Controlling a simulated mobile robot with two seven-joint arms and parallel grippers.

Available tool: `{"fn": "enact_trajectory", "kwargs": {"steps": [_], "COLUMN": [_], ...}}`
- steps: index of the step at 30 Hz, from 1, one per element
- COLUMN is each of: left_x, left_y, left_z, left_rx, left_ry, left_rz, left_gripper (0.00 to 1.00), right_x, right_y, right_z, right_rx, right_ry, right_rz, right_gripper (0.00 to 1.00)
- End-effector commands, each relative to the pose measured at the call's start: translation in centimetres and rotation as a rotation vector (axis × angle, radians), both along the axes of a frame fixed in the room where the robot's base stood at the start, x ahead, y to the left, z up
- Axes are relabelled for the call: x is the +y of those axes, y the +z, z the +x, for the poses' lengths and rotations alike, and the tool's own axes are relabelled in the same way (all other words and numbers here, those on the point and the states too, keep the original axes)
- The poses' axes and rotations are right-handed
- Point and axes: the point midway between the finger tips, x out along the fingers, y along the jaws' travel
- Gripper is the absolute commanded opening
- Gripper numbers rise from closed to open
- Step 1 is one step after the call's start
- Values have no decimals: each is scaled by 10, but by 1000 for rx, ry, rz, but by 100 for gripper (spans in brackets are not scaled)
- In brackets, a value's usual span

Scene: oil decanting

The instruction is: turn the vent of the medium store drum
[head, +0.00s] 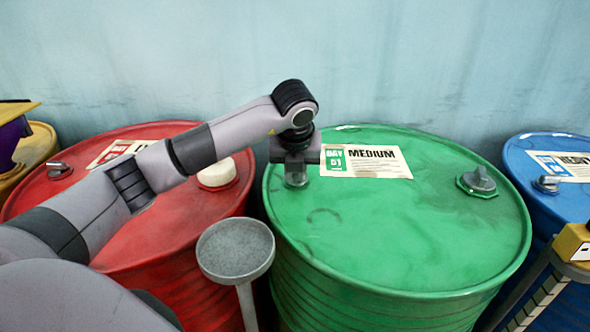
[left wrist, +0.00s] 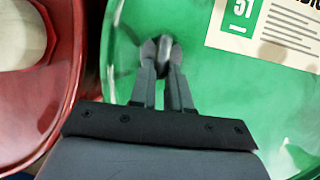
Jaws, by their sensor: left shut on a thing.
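The medium store drum (head: 410,235) is green, with a "MEDIUM" label (head: 375,162) on its lid. My left gripper (head: 296,180) reaches down over the lid's left edge, beside the label. In the left wrist view its fingers (left wrist: 163,62) are shut on a small dark grey vent knob (left wrist: 164,46), which they partly hide. In the head view the gripper covers that knob. A second grey fitting (head: 478,181), on a green base, sits at the lid's right side. My right gripper is not in view.
A red drum (head: 190,235) with a white cap (head: 217,173) stands close on the left, a blue drum (head: 520,165) on the right. A grey round-topped stand (head: 235,248) is in front, between red and green. A yellow-topped post (head: 574,243) stands at front right.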

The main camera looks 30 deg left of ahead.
Motion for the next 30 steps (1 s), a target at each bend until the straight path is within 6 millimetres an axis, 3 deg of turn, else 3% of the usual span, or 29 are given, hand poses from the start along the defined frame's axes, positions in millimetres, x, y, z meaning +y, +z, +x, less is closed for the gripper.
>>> {"fn": "enact_trajectory", "kwargs": {"steps": [10,11,12,13,23,30], "left_x": [0,0,0,0,-1,-8], "left_y": [0,0,0,0,3,35], "left_z": [0,0,0,0,-1,-11], "left_rx": [0,0,0,0,-2,-6], "left_ry": [7,7,6,6,4,3], "left_rz": [-2,-2,-2,-2,-1,-2], "left_gripper": [0,23,36,43,43,43], "right_x": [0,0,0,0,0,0], "right_y": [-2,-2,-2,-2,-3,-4], "right_z": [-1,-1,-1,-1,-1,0], "right_rx": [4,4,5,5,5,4], "right_ry": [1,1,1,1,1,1], "right_rz": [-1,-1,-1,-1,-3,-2], "right_gripper": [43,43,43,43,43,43]}}
